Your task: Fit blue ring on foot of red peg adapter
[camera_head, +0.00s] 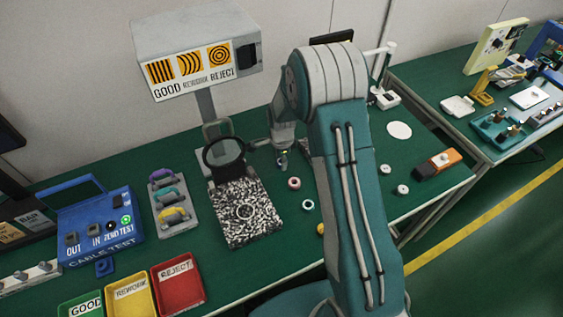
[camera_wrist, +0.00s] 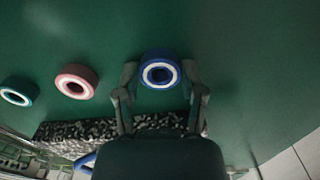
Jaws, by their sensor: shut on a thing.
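The blue ring (camera_wrist: 149,84), with a white inner band and dark hole, sits between the fingertips of my gripper (camera_wrist: 160,75) in the wrist view. My gripper is shut on it, one finger on each side. In the head view my gripper (camera_head: 283,160) is over the green table behind the pink ring; the blue ring is too small to make out there. I cannot pick out the red peg adapter for sure; a teal tray (camera_head: 490,133) with several small upright parts stands on the right-hand table, too small to read.
A pink ring (camera_head: 294,184) and a teal ring (camera_head: 308,204) lie near the speckled plate (camera_head: 245,212). A magnifier (camera_head: 224,152) stands left of my gripper. White round pieces (camera_head: 402,189) and an orange-black block (camera_head: 437,164) lie right of my arm. A gap separates the tables.

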